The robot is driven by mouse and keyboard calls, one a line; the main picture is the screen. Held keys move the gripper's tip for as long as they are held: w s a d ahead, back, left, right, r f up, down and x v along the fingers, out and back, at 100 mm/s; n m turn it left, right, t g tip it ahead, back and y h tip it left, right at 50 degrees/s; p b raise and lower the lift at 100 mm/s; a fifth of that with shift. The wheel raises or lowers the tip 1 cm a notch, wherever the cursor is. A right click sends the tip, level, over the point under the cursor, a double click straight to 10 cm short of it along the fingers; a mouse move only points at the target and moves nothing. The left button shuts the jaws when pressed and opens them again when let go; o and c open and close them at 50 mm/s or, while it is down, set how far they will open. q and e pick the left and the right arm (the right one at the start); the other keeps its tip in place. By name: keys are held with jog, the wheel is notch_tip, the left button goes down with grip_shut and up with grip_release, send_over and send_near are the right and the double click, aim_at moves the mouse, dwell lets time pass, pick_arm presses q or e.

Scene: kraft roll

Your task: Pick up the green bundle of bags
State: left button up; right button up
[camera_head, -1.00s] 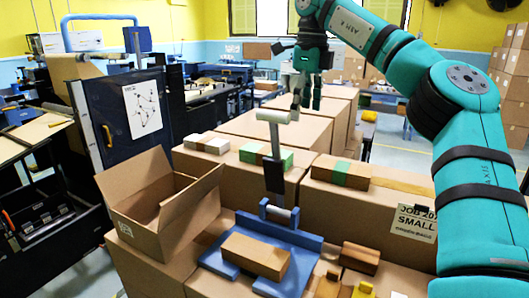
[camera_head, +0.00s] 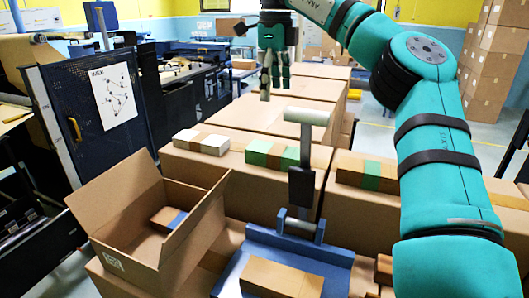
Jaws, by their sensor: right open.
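The green bundle of bags (camera_head: 272,154), with a brown band around its middle, lies flat on a cardboard carton behind the blue lever press. My right gripper (camera_head: 272,82) is open and empty, fingers pointing down. It appears above and beyond the green bundle in the picture, clearly apart from it. My left gripper is not in view.
The press's upright lever (camera_head: 305,118) stands just in front, right of the green bundle. A white bundle (camera_head: 201,142) lies left; a brown bundle with a green band (camera_head: 368,174) lies right. An open cardboard box (camera_head: 135,235) stands front left, a small bundle inside.

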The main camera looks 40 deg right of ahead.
jog(key=b, duration=0.3)
send_over(278, 149)
jog(key=f, duration=0.7)
jog(key=shift+s+d, duration=0.1)
jog(key=shift+s, duration=0.25)
jog(key=f, duration=0.1)
jog(key=w+f, duration=0.1)
jog(key=f, duration=0.1)
jog(key=shift+f, duration=0.1)
notch_tip(278, 149, down, 3)
jog(key=shift+s+r+b, duration=0.15)
jog(key=shift+r+b, duration=0.05)
jog(key=shift+b, duration=0.4)
notch_tip(278, 149, down, 3)
jog(key=shift+r+p, duration=0.1)
jog(key=shift+p, duration=0.75)
jog(key=shift+f, duration=0.3)
jog(key=c, duration=0.4)
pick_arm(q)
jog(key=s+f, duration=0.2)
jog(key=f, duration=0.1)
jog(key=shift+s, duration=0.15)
pick_arm(e)
jog(key=c, duration=1)
jog(key=shift+o, duration=0.2)
